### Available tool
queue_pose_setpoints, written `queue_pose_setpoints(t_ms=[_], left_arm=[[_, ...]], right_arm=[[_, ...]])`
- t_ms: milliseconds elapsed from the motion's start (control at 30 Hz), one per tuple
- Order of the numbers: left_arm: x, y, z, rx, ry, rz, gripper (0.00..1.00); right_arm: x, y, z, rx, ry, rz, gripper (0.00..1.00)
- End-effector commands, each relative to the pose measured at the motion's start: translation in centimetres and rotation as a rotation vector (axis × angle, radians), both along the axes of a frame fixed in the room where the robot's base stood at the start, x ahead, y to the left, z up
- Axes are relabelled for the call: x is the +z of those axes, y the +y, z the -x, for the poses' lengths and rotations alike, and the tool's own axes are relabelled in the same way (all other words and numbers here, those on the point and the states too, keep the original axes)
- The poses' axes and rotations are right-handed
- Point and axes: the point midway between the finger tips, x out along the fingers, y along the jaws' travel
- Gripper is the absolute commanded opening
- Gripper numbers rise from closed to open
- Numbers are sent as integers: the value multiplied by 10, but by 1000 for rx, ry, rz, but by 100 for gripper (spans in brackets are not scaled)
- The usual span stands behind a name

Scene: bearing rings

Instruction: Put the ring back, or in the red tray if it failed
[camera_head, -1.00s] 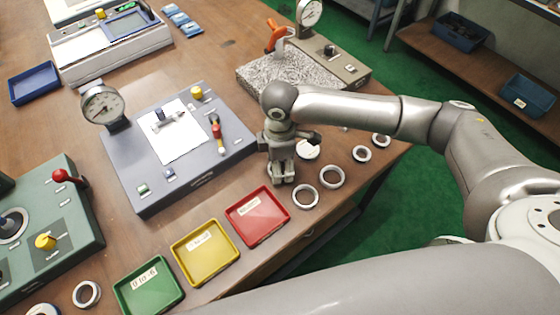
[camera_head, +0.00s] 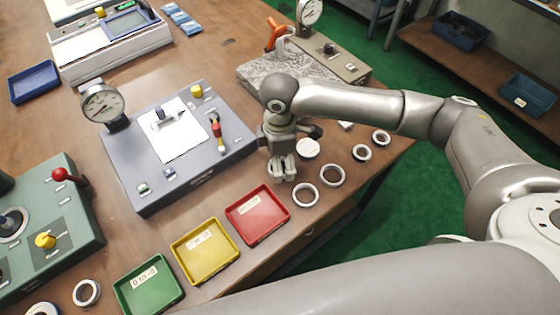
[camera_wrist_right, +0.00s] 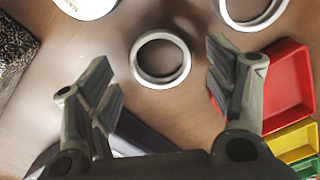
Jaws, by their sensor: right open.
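A small grey metal ring (camera_wrist_right: 160,84) lies flat on the table in the right wrist view, in line with the gap between my right gripper's fingers. In the head view it is largely hidden by that gripper. My right gripper (camera_head: 284,178) points down close above the table, right of the grey gauge station; its fingers are apart and empty, also in the wrist view (camera_wrist_right: 160,75). The red tray (camera_head: 262,230) stands just front-left of the gripper and is empty except for a label; it also shows at the wrist view's right (camera_wrist_right: 288,95). My left gripper is out of view.
Several other rings (camera_head: 305,207) line the right table edge, beside a white labelled disc (camera_head: 308,148). Yellow (camera_head: 212,264) and green (camera_head: 155,296) trays continue the row leftward. The grey gauge station (camera_head: 222,166) and a granite plate (camera_head: 262,75) flank the gripper.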

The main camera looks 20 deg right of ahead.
Motion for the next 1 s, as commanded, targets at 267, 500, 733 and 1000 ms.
queue_pose_setpoints(t_ms=[267, 500, 733, 1000], left_arm=[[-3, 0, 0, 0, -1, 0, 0], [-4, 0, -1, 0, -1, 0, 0], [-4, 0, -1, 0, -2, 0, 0], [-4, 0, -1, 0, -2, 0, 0]], right_arm=[[61, 0, -1, 1, -5, -1, 76], [97, 1, 0, 1, -2, -2, 76], [105, 1, 0, 1, 0, -1, 76], [104, 1, 0, 0, 0, -1, 76]])
